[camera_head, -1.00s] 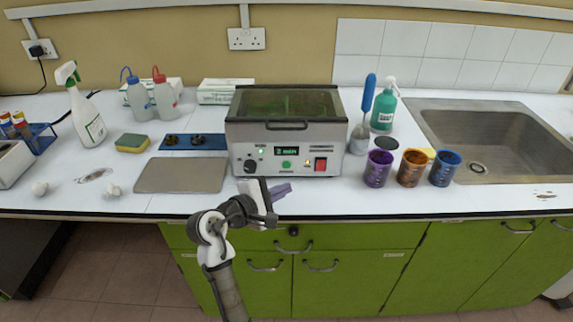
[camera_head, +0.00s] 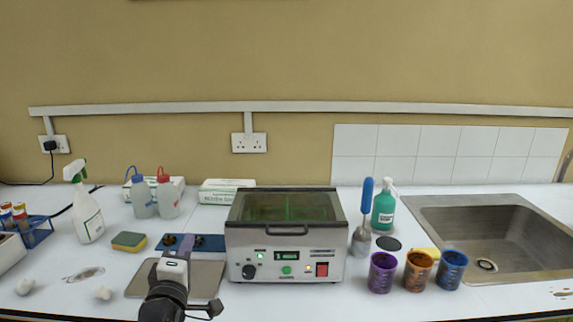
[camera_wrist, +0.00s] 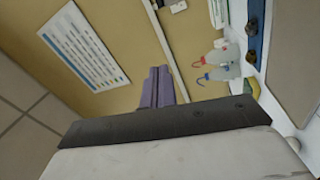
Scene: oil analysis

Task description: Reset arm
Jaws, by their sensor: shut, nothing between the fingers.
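My gripper (camera_head: 186,240) is in front of the bench at the lower left of the head view, left of the steel heating bath. Its purple fingers point up and away from me, over the grey mat. In the wrist view my gripper (camera_wrist: 160,72) shows its two purple fingers closed together with nothing between them. Behind them are a tan wall and a printed wall poster (camera_wrist: 84,46). The gripper touches nothing that I can see. The lower arm is cut off by the bottom edge of the head view.
The bath (camera_head: 285,240) with its green-tinted lid stands mid-bench. Purple (camera_head: 382,273), orange (camera_head: 418,271) and blue (camera_head: 450,270) beakers stand right of it, by the sink (camera_head: 490,235). A grey mat (camera_head: 207,280), sponge (camera_head: 128,241), wash bottles (camera_head: 142,198) and spray bottle (camera_head: 87,214) are on the left.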

